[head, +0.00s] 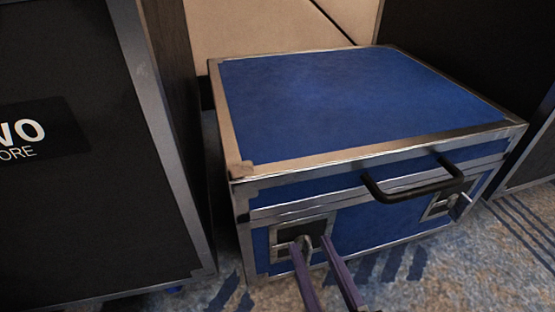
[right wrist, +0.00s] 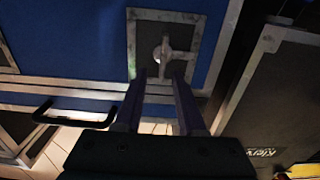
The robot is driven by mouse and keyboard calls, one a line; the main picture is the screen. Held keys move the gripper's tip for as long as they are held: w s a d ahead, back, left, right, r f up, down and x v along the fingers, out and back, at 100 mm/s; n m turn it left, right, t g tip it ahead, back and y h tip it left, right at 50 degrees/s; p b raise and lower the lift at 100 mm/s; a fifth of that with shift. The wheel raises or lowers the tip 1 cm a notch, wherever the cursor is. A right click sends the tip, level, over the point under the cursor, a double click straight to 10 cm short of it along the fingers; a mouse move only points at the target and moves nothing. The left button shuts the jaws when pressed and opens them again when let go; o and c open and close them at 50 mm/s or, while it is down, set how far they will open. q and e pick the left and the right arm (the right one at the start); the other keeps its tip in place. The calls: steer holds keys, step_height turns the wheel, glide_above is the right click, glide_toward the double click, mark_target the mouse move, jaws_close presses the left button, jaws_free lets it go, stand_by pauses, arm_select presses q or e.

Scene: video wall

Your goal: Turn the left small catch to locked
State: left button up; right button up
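The blue flight case (head: 350,95) has metal edges and a lid that looks closed. Its left small catch (head: 304,240) is a metal turn piece on a dark plate, low on the front face. In the right wrist view the catch (right wrist: 165,55) shows as a round hub with arms. My right gripper (head: 311,243) is open, its two purple fingers apart, with the tips at the catch. In the right wrist view the fingertips (right wrist: 160,77) lie either side of the catch's lower part; I cannot tell whether they touch it. My left gripper is not in view.
A black handle (head: 415,188) sticks out from the case front, with the right catch (head: 458,205) beyond it. A tall dark case (head: 90,160) stands close on the left, another dark case (head: 460,40) behind right. Patterned carpet (head: 420,275) lies open in front.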

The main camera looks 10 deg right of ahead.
steer(key=shift+w, duration=0.5)
steer(key=shift+s+a+f, duration=0.1)
steer(key=shift+s+a, duration=0.1)
steer(key=shift+w+d, duration=0.1)
steer(key=shift+w, duration=0.05)
jaws_close()
